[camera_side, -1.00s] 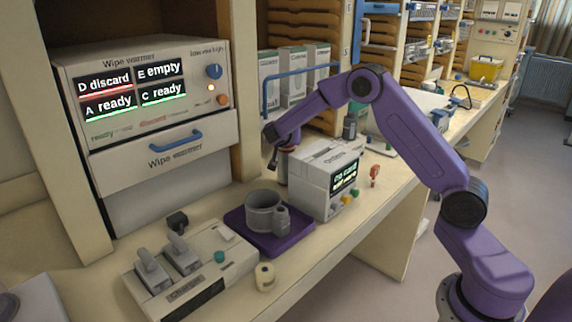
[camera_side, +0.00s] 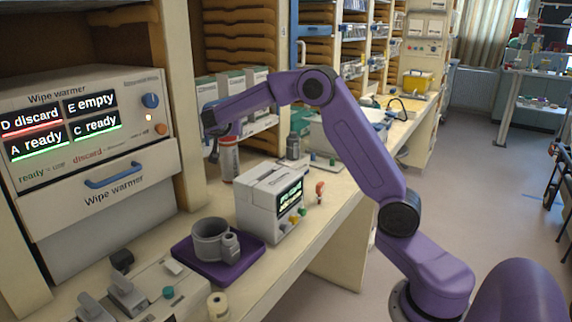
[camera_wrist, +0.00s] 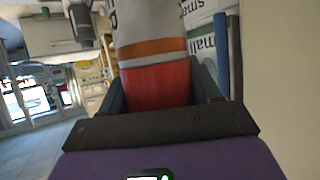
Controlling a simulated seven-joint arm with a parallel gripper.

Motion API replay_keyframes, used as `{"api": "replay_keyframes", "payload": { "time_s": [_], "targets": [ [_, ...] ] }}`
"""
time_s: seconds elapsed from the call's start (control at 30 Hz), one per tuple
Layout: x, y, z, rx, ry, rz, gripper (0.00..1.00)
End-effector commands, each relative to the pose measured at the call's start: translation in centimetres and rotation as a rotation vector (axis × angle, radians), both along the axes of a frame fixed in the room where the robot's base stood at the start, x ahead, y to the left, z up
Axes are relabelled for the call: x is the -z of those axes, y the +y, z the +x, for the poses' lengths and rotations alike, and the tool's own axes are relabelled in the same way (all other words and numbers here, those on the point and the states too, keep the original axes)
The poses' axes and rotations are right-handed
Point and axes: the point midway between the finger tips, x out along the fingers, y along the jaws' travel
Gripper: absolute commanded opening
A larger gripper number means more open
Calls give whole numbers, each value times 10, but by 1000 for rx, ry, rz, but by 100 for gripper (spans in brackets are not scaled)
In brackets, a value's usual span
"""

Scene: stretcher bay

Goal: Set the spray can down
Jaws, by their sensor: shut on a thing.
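The spray can (camera_side: 229,160) is upright at the back of the counter, behind and left of the white boxy device. It is white with an orange band and red toward its held end in the wrist view (camera_wrist: 155,85). In the wrist view the can sits between my two fingers (camera_wrist: 160,95). I cannot tell whether its base touches the counter (camera_side: 335,190).
The boxy device (camera_side: 262,205) with a lit screen stands just in front. A grey bottle (camera_side: 293,146) stands to the right. White boxes (camera_side: 230,88) and the wipe warmer (camera_side: 80,130) are behind and left.

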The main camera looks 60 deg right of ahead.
Motion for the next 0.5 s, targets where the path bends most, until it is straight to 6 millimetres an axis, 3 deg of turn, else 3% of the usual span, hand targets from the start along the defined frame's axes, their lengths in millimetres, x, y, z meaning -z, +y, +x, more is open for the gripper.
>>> {"api": "replay_keyframes", "payload": {
  "time_s": [0.5],
  "targets": [
    [-102,1,1,0,-8,0,0]
  ]
}}
